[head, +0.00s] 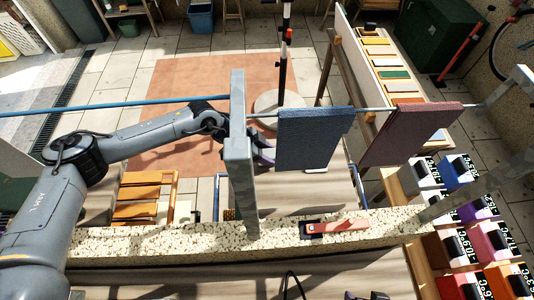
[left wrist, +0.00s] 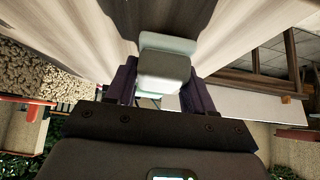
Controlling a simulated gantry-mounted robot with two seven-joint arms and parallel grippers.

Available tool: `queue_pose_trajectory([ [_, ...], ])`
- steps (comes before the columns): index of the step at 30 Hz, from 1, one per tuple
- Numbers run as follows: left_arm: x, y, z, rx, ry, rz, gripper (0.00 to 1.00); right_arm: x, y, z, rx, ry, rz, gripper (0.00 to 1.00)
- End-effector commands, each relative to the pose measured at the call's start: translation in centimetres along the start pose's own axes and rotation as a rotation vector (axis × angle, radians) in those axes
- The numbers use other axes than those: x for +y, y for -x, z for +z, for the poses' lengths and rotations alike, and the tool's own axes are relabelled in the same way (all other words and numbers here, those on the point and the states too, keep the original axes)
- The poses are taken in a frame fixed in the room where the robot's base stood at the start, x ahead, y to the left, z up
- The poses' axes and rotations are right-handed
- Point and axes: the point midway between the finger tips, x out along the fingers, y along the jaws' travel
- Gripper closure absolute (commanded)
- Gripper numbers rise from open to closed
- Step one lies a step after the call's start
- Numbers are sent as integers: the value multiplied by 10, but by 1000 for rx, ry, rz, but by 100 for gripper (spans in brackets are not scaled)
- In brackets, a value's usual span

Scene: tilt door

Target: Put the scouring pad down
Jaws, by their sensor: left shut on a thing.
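My left gripper (head: 263,150) reaches behind a grey upright post in the head view, so only part of its purple fingers shows. In the left wrist view my left gripper (left wrist: 160,88) is shut on a pale grey-green block, which I take for the scouring pad (left wrist: 165,65). The pad sits between the two purple fingers, above a pale, wood-grained surface (left wrist: 85,35). Its height above that surface is hard to tell. The pad is hidden in the head view. Dark tips at the bottom edge may be my right gripper (head: 366,296), mostly cut off.
The grey post (head: 240,180) stands close beside my left gripper. A blue cloth (head: 312,138) and a maroon cloth (head: 412,130) hang from a rod. A speckled ledge (head: 170,242) carries an orange-handled tool (head: 338,226). Several coloured boxes (head: 460,168) stand at right.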

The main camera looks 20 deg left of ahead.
Motion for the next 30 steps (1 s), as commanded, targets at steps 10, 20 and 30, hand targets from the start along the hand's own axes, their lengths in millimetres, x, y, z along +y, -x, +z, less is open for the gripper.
queue_pose_trajectory([
  [10,0,-4,3,1,0,-1,82,0,0,-1,2,0,0,17],
  [20,0,-6,5,0,-1,-1,22,0,0,-1,3,-1,-1,17],
  [30,-1,-1,2,1,0,-2,22,0,1,-1,2,-1,-1,17],
])
